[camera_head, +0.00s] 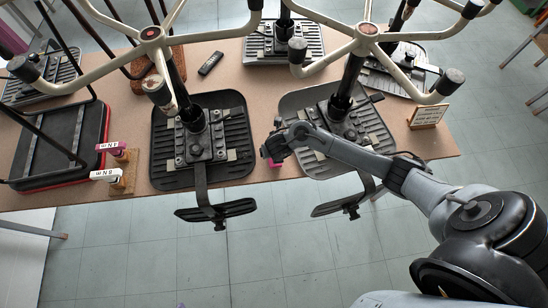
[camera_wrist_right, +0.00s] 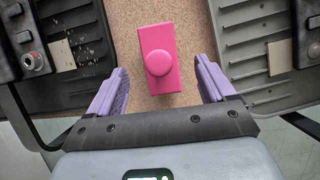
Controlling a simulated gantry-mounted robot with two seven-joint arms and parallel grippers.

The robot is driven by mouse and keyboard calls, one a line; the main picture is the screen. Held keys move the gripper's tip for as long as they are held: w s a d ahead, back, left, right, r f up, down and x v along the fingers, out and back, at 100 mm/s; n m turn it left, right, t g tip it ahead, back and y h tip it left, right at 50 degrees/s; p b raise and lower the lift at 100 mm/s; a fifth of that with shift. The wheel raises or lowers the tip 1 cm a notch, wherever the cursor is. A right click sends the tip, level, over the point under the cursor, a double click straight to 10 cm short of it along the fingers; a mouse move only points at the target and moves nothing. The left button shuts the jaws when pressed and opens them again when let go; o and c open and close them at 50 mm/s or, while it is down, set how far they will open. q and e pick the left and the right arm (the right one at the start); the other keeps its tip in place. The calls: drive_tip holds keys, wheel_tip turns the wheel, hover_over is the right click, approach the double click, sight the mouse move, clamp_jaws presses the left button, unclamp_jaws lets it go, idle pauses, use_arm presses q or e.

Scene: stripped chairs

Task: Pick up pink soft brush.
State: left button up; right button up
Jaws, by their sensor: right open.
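The pink soft brush (camera_wrist_right: 150,38) is a bright pink rectangular block with a round knob on top. In the right wrist view it lies on the brown tabletop, ahead of and between the two purple fingers of my right gripper (camera_wrist_right: 161,68). The fingers are apart, with space on both sides of the brush, and nothing is held. In the head view my right gripper (camera_head: 272,152) is over the gap between two chair seats near the table's front edge. A bit of pink shows there, mostly hidden by the gripper. My left gripper is not in view.
Upturned chairs with black seats (camera_head: 215,135) and cream leg bases crowd the table (camera_head: 245,80). Seats flank the brush on both sides. A small sign (camera_head: 428,116), a dark remote (camera_head: 210,63) and labelled pink and white tools (camera_head: 108,175) also stand or lie there.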

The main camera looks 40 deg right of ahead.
drive_tip(key=b+x, duration=0.1)
drive_tip(key=x, duration=0.4)
drive_tip(key=shift+b, duration=0.35)
drive_tip(key=shift+w+d+f, duration=0.1)
drive_tip(key=shift+w+f, duration=0.1)
drive_tip(key=shift+f, duration=0.15)
drive_tip(key=shift+c, duration=0.2)
drive_tip(key=c, duration=1.1)
